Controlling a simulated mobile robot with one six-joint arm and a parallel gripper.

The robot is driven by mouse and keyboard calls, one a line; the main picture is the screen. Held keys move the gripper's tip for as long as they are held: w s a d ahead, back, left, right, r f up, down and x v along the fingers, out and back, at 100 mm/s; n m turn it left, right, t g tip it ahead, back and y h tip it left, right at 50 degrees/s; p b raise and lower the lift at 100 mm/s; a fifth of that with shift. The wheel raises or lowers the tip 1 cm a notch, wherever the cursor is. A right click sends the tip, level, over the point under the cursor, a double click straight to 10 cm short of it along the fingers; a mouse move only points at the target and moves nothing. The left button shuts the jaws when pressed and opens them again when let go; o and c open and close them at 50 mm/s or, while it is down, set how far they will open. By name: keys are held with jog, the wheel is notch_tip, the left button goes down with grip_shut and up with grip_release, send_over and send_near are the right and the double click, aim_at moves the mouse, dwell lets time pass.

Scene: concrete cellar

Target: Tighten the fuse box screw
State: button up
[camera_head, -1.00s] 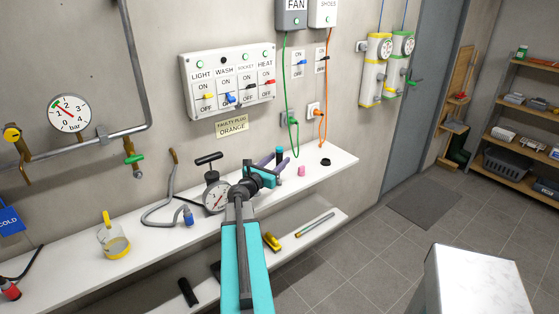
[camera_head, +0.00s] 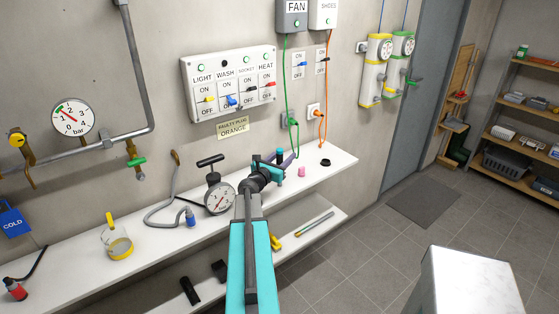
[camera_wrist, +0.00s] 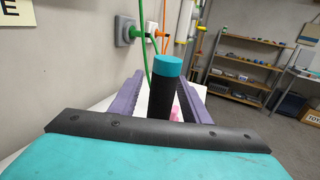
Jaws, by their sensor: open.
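The white fuse box (camera_head: 230,83) is on the wall, marked LIGHT, WASH, SOCKET and HEAT, with a coloured switch under each label. I cannot make out its screw clearly. My gripper (camera_head: 284,163) is open over the upper shelf, below and right of the box. In the wrist view, my gripper's purple fingers (camera_wrist: 166,88) stand on both sides of an upright black cylinder with a teal top (camera_wrist: 167,92). It looks like a tool handle; its lower end is hidden. I cannot tell whether a finger touches it. Its teal top also shows in the head view (camera_head: 280,154).
Green (camera_head: 286,80) and orange (camera_head: 326,75) cables hang behind. A pale-topped block (camera_head: 470,280) stands at front right.

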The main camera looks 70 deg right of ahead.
jog(key=shift+d, duration=0.2)
jog(key=shift+c, duration=0.5)
grip_shut()
